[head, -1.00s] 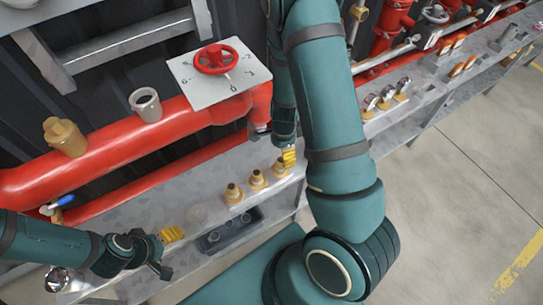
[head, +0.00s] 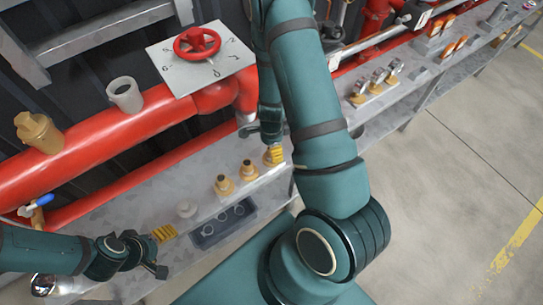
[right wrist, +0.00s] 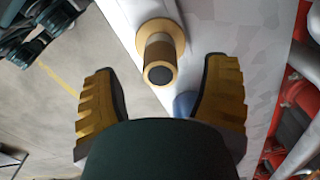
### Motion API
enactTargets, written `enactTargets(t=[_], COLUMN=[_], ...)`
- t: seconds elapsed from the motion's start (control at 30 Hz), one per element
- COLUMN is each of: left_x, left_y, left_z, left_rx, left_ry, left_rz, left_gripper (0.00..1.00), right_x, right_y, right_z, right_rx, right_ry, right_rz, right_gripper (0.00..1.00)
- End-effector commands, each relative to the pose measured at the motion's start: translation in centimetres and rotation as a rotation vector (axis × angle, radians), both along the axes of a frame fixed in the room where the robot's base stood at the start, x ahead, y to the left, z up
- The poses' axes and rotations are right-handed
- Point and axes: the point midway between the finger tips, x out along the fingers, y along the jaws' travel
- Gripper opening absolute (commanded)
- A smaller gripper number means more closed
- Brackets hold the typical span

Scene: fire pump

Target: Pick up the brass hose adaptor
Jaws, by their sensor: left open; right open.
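A brass hose adaptor (right wrist: 160,40) with a wide flange and a dark-ended neck shows in the right wrist view, standing on the grey bench. My right gripper (right wrist: 160,88) is open, its yellow-padded fingers apart on either side below the neck's end. I see no contact. In the head view this gripper (head: 271,148) is at the right end of a row of similar brass fittings and partly hides the last one. Two others, a left one (head: 224,186) and a middle one (head: 249,171), stand clear. My left gripper (head: 160,252) is open and empty over the bench's near left part.
Behind run red pipes (head: 110,140) with a brass cap (head: 38,131), a grey collar (head: 125,94) and a red handwheel (head: 197,43).

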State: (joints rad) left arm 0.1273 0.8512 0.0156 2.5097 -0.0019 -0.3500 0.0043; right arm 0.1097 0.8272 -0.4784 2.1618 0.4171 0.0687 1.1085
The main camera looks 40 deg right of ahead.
Motion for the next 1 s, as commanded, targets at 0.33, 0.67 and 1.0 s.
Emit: enactTargets(t=[0.33,0.67,1.0], left_x=[0.3,0.4,0.3], left_y=[0.0,0.0,0.0], left_z=[-1.7,-1.6,-1.6], left_rx=[0.001,0.001,0.001], left_ry=[-0.008,-0.009,-0.008], left_rz=[0.002,0.002,0.002], left_gripper=[0.73,0.73,0.73], right_x=[0.0,0.1,0.1], right_y=[0.1,0.1,0.1], right_z=[-4.6,-4.7,-4.7], right_rx=[-0.001,0.000,0.000], right_ry=[0.001,0.000,0.000], right_rz=[-0.001,0.000,0.000], right_gripper=[0.74,0.47,0.00])
